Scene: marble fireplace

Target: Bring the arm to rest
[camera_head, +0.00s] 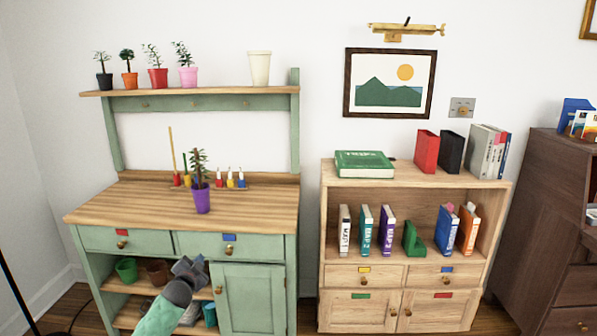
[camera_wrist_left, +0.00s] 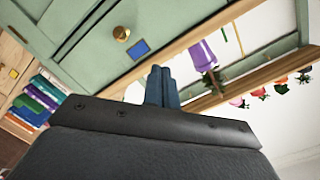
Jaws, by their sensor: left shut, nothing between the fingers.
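My left gripper (camera_head: 190,268) is low in front of the green potting bench (camera_head: 150,208), before its drawers and below the worktop's front edge. In the left wrist view its fingers (camera_wrist_left: 161,86) are together with nothing between them. A purple pot with a plant (camera_head: 201,199) stands upright on the worktop, apart from the gripper. It also shows in the left wrist view (camera_wrist_left: 203,56). My right gripper is in neither view.
The blue-tagged drawer (camera_head: 230,247) and a cupboard door (camera_head: 248,298) are close to the gripper. Several potted plants and a cream pot (camera_head: 259,68) stand on the upper shelf. A wooden bookcase (camera_head: 327,215) stands to the right.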

